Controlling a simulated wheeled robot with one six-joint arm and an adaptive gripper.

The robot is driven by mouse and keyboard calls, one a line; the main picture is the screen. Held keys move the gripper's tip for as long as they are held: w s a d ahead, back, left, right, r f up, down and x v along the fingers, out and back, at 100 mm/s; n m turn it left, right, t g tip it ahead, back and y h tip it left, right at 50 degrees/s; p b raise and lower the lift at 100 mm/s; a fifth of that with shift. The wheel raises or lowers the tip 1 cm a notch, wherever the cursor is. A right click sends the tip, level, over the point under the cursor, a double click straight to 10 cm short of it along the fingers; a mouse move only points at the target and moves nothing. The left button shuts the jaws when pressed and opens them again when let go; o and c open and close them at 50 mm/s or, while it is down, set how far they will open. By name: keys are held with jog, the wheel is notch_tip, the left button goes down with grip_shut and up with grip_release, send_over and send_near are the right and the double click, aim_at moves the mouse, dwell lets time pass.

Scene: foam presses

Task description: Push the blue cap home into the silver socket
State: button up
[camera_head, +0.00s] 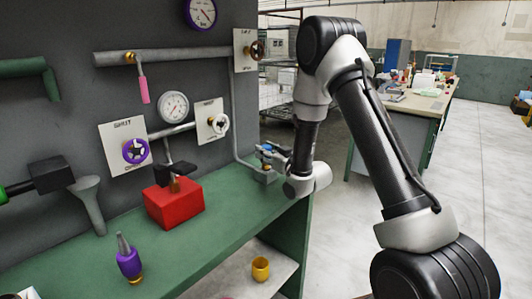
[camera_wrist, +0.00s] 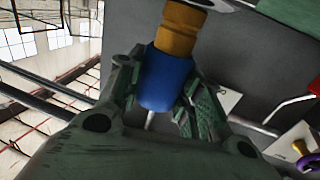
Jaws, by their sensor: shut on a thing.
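The blue cap (camera_wrist: 166,80) is held between the two fingers of my gripper (camera_wrist: 160,92) in the wrist view. A brass-coloured cylinder (camera_wrist: 180,30) is in line with the cap at its far end. A pale silver rim (camera_wrist: 222,4) shows at the top edge beyond the brass part; I cannot tell whether they touch or whether it is the socket. In the head view my gripper (camera_head: 274,155) is small at the bench's far right end, with a bit of blue at its fingers. A small grey block (camera_head: 264,176) sits just below it; the silver socket is not clearly visible there.
The green bench (camera_head: 235,205) runs along a dark wall panel with gauges, pipes and valves. A red block (camera_head: 174,204) and a purple-and-grey piece (camera_head: 128,262) stand on it. Open floor lies to the right.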

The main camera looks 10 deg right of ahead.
jog(key=shift+f, duration=1.45)
jog(key=o, duration=1.3)
jog(key=shift+c, duration=0.2)
jog(key=v, duration=0.7)
jog(key=shift+s+d, duration=0.15)
jog(key=shift+s, duration=0.05)
